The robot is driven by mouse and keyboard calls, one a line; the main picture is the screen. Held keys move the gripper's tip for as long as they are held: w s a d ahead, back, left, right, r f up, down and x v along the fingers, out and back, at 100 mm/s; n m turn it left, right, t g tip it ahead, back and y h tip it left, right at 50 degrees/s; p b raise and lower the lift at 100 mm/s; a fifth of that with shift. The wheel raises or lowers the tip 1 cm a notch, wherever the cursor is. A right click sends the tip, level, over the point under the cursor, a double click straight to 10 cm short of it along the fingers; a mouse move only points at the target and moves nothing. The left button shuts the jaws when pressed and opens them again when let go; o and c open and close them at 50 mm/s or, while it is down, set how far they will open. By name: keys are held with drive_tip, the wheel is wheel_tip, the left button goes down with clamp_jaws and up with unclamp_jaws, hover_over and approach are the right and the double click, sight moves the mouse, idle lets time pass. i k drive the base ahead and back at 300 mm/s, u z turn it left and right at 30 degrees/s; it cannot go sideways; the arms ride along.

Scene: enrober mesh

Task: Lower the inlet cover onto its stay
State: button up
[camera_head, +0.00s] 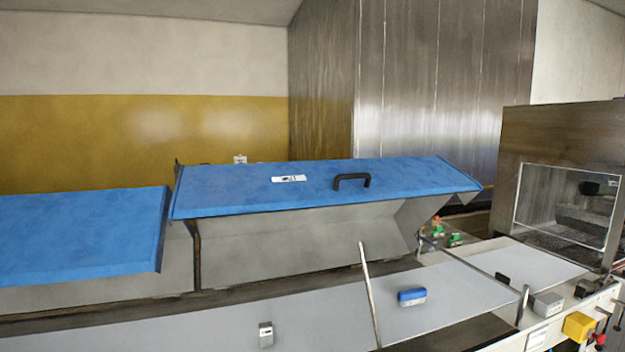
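A long blue cover (240,190) with a black handle (352,181) and a small white label (289,179) lies across the middle of the view. It is likely the inlet cover. Its top slopes toward me and its front edge stands above a grey metal housing (300,245). A thin dark upright (196,255) is under its left end; I cannot tell whether this is the stay or whether it touches the cover. My gripper is not in view, and nothing is seen holding the handle.
A second blue cover (80,235) adjoins on the left. Pale flat panels (320,312) run along the front, with a slanted metal rod (370,295) and a blue-topped block (411,297). A steel-framed box with a window (565,205) and a yellow block (578,326) are at right.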

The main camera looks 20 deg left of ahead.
sight(254, 221)
drive_tip(key=u, duration=1.2)
drive_tip(key=i, duration=0.25)
